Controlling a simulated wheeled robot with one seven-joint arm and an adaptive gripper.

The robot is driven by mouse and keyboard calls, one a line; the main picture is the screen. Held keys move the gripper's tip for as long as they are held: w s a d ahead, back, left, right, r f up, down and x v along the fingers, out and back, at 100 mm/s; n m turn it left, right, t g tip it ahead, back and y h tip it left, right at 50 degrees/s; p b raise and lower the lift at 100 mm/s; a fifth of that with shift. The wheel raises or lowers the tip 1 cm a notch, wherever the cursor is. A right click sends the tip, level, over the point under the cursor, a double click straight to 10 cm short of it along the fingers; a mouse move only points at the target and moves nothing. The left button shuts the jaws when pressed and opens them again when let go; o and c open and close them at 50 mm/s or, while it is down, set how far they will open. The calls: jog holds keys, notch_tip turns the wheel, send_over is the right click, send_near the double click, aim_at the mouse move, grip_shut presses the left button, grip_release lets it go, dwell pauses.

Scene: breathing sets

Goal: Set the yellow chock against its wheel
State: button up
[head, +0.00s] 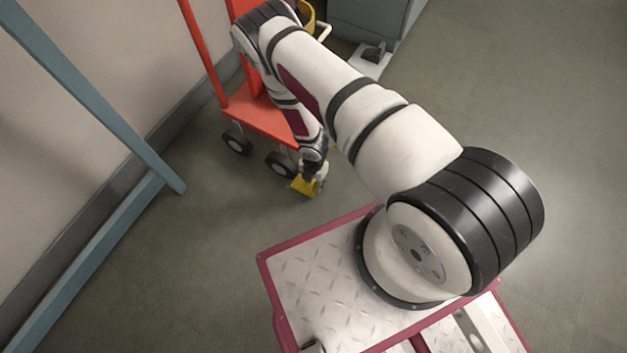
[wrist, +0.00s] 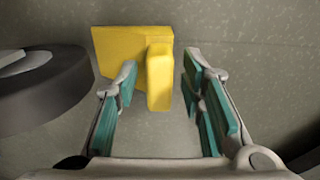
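The yellow chock (head: 303,186) is on the floor just right of the near wheel (head: 281,165) of the red cart (head: 262,117). In the wrist view the chock (wrist: 125,50) has a raised upright grip. The dark wheel (wrist: 45,95) is at its left, close by; I cannot tell whether they touch. My gripper (wrist: 160,82) is open, with one teal-padded finger on each side of the grip and a visible gap on both sides. In the head view my gripper (head: 314,179) is over the chock and partly covers it.
A second cart wheel (head: 237,140) is farther left. A grey-blue cabinet (head: 372,22) stands behind, with a dark wedge (head: 374,52) on a pale plate by it. A blue rail frame (head: 100,95) runs along the left wall. The floor right of the arm is clear.

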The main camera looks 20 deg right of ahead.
notch_tip(320, 180, up, 12)
jog(key=p, duration=0.5)
jog(key=shift+r, duration=0.15)
jog(key=w+d+r+m+t+h, duration=0.1)
jog(key=w+r+m, duration=0.3)
jog(key=r, duration=0.9)
jog(key=w+d+r+m+h, duration=0.15)
jog(key=w+r+m, duration=0.35)
jog(key=r, duration=0.8)
notch_tip(320, 180, up, 12)
jog(key=s+d+f+m, duration=0.1)
jog(key=s+m, duration=0.2)
jog(key=m, duration=0.1)
jog(key=s+r+m, duration=0.7)
jog(key=s+r, duration=0.7)
jog(key=r, duration=0.3)
jog(key=s+a+r+m+y, duration=0.1)
jog(key=s+r+m, duration=0.1)
jog(key=s, duration=0.6)
jog(key=s+a+r+m+g+y, duration=0.1)
jog(key=s+a+r+m, duration=0.1)
jog(key=s, duration=0.7)
jog(key=shift+s+a+r+m, duration=0.2)
jog(key=shift+a+r+m, duration=0.1)
jog(key=shift+r+m, duration=0.5)
